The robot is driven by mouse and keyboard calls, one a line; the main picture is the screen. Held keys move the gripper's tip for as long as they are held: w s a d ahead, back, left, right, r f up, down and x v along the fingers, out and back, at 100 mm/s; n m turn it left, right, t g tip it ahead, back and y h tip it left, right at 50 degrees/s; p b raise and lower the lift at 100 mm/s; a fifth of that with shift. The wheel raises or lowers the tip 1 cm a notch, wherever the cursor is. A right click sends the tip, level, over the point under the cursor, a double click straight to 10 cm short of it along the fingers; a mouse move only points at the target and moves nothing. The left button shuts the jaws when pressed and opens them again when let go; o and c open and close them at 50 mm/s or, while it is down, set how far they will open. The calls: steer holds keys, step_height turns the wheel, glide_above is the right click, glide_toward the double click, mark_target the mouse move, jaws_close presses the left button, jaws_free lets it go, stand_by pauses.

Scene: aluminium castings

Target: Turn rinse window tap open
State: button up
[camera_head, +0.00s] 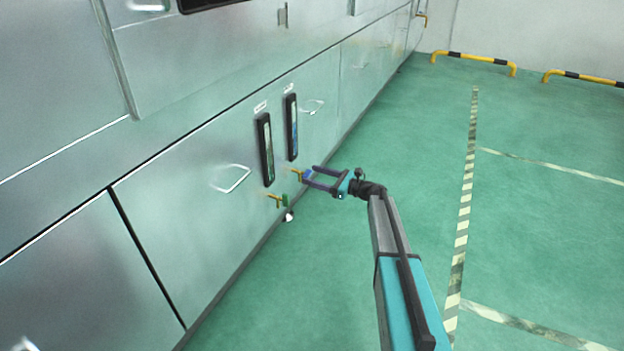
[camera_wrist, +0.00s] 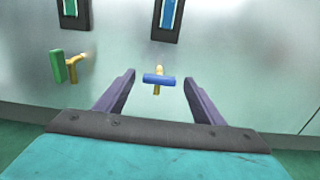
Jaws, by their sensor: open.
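A brass tap with a blue handle (camera_wrist: 159,79) sticks out of the metal panel below the right sight window (camera_wrist: 168,14). The handle lies nearly crosswise in the wrist view. My gripper (camera_wrist: 159,88) is open, with one finger to each side of the blue handle and a gap on both sides. In the head view my gripper (camera_head: 312,177) reaches the panel from the right, close to the blue handle (camera_head: 308,175). A second tap with a green handle (camera_wrist: 57,67) sits to the left, its handle upright. The window labels are too small to read.
The left sight window (camera_head: 267,149) is above the green tap (camera_head: 285,200). Wire pull handles (camera_head: 232,179) stand out from the panel. A small white and dark object (camera_head: 288,216) is below the green tap. Green floor (camera_head: 540,220) to the right is clear, with yellow-black barriers (camera_head: 474,58) far off.

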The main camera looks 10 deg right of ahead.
steer(key=shift+w+a, duration=0.4)
steer(key=shift+a, duration=0.15)
steer(key=c, duration=1)
steer(key=shift+c, duration=0.2)
